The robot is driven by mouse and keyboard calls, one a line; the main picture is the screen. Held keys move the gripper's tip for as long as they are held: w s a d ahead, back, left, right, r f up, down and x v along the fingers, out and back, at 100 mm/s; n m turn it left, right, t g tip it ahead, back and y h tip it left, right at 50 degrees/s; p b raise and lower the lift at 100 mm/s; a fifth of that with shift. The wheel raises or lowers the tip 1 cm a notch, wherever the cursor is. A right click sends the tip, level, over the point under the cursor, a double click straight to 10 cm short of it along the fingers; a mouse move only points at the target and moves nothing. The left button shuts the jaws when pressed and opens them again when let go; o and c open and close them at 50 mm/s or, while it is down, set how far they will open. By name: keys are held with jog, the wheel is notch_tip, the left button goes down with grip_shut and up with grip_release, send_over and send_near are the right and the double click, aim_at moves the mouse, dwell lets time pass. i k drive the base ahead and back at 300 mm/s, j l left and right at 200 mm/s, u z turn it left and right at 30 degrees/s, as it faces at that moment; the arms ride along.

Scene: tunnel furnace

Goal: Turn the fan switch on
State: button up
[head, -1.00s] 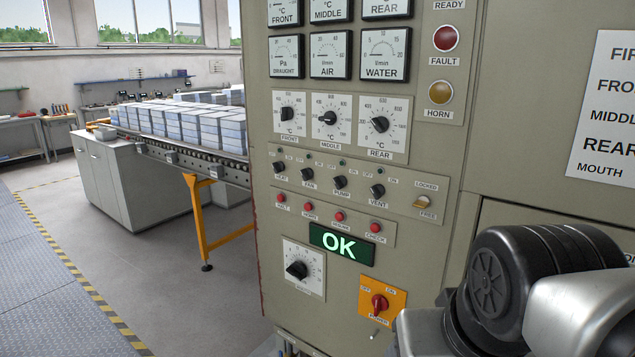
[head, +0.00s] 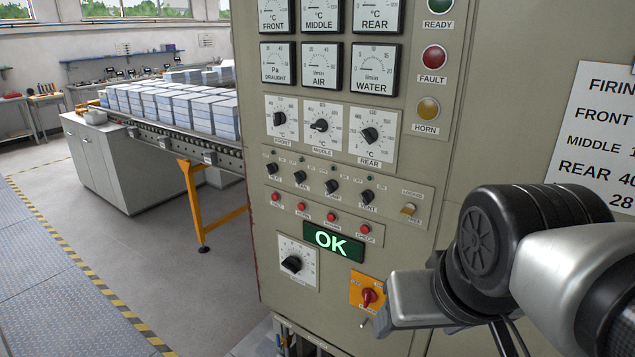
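The fan switch (head: 300,177) is a small black knob on the beige control panel, second from the left in a row of similar knobs. The label FAN is below it, with small on and off marks above. Its exact pointer direction is too small to tell. My gripper (head: 408,302) shows as a grey block at the lower right, in front of the panel's lower right part and beside the orange power switch. It is below and to the right of the fan switch, well apart from it. Its fingertips cannot be made out.
Nearby are the heat knob (head: 271,169), pump knob (head: 332,187), vent knob (head: 367,197), locked/free lever (head: 408,209), red buttons (head: 332,216) and red power switch (head: 370,296). A green OK display (head: 333,243) is lit. A conveyor with stacked blocks (head: 170,105) stands left.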

aim_at(300, 177)
jog(key=i+j+u, duration=0.15)
jog(key=j+u, duration=0.2)
jog(key=i+j+u, duration=0.2)
jog(key=u, duration=0.15)
jog(key=i+j+u, duration=0.2)
jog(key=u, duration=0.15)
